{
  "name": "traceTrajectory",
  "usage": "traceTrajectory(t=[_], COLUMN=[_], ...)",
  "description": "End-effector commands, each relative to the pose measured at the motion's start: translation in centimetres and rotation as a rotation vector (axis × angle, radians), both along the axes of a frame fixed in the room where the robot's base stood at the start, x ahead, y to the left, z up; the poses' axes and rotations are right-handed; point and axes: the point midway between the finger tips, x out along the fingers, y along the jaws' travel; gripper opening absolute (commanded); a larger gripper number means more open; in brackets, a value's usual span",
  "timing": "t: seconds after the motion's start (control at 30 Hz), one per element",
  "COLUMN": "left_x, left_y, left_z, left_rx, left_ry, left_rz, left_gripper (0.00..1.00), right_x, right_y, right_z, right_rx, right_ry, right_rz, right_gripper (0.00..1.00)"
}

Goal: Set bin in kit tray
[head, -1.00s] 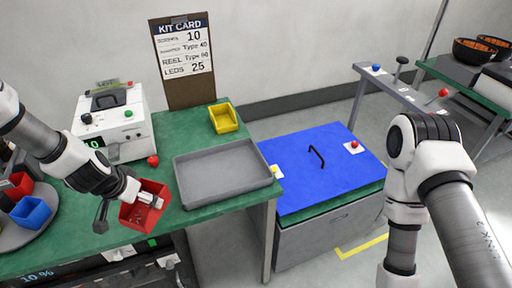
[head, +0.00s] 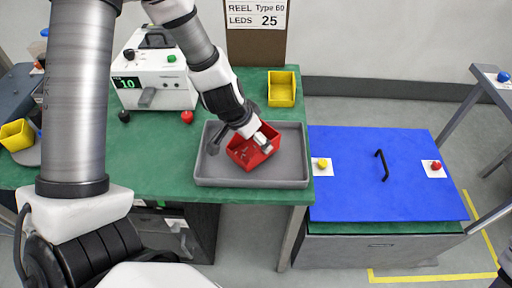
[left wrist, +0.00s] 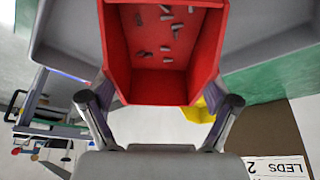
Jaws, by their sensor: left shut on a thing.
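The red bin (head: 250,152) is in the middle of the grey kit tray (head: 210,168), inside its rim as seen from the head. I cannot tell whether its base touches the tray floor. My left gripper (head: 262,140) is shut on the bin's wall. In the left wrist view the red bin (left wrist: 165,55) holds several small grey parts, and the gripper fingers (left wrist: 158,105) lie at its near wall. The grey tray (left wrist: 75,35) shows behind it. My right gripper is out of view.
A yellow bin (head: 282,90) stands behind the tray on the green table (head: 130,165). A white tester (head: 155,75) and a red ball knob (head: 187,117) are to the left.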

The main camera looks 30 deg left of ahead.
Motion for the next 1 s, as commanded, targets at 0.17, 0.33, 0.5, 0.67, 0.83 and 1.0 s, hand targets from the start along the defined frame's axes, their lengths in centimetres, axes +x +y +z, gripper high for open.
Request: traceTrajectory(t=[0.17, 0.33, 0.5, 0.67, 0.83, 1.0], left_x=[0.0, 0.0, 0.0, 0.0, 0.0, -0.5], left_y=[0.0, 0.0, 0.0, 0.0, 0.0, 0.1], left_z=[-1.9, -1.8, -2.2, -2.2, -2.1, 0.1], left_rx=[-0.001, -0.001, -0.001, -0.001, -0.001, -0.003], left_ry=[0.000, 0.000, 0.001, 0.000, 0.000, 0.001], left_rz=[0.000, 0.000, 0.000, 0.000, 0.000, 0.001], left_gripper=[0.40, 0.39, 1.00, 1.00, 1.00, 1.00], right_x=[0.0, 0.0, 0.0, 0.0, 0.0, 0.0], right_y=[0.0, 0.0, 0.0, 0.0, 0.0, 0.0], right_z=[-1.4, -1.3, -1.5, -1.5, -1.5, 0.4], right_rx=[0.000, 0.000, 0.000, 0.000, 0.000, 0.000], right_ry=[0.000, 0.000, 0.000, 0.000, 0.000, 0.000], right_rz=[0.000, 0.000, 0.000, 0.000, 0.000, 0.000], right_gripper=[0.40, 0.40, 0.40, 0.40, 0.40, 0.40])
